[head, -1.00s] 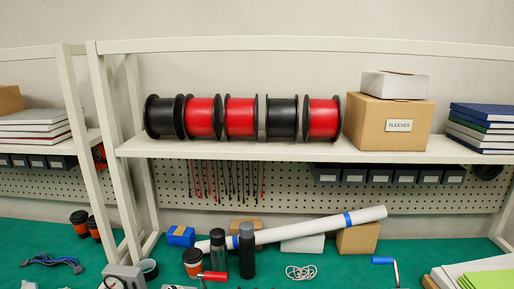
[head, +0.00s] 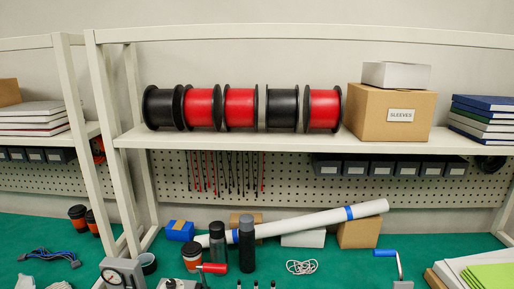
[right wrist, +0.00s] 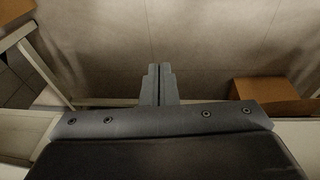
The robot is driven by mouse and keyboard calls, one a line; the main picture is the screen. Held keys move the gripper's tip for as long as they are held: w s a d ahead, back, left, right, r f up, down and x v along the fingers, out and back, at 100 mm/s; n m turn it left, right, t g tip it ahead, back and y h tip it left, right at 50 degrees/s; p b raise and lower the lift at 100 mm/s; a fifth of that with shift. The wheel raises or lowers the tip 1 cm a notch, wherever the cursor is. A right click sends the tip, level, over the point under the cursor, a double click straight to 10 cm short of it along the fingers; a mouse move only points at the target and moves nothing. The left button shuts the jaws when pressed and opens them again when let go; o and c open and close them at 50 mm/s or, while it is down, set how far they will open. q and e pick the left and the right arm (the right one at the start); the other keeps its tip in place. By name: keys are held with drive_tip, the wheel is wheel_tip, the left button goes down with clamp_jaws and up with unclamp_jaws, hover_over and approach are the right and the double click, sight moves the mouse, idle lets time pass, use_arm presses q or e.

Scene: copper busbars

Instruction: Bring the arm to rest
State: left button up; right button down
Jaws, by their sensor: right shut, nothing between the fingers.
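My right gripper (right wrist: 159,85) shows in the right wrist view with its two grey fingers pressed together and nothing between them. It points toward a plain pale wall (right wrist: 210,45), apart from any object. A brown box (right wrist: 265,98) lies to its right in that view. Neither gripper shows in the head view. No copper busbars can be made out in these frames.
A green bench (head: 335,270) holds a white tube (head: 300,223), dark bottles (head: 247,245), a cup (head: 192,257), a gauge (head: 115,277) and a coiled white cord (head: 301,267). A shelf (head: 300,143) above carries red and black spools (head: 203,108) and a sleeves box (head: 390,112).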

use_arm(q)
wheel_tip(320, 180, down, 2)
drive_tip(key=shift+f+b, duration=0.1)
drive_tip(key=shift+b, duration=0.8)
use_arm(e)
drive_tip(key=s+a+f+g, duration=0.1)
drive_tip(key=s+f, duration=1.1)
drive_tip(key=f, duration=0.1)
drive_tip(key=shift+s+a, duration=0.15)
drive_tip(key=shift+s, duration=0.2)
idle(0.7)
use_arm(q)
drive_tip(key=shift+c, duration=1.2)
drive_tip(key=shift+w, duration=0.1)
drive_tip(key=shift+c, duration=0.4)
use_arm(e)
drive_tip(key=shift+s, duration=0.15)
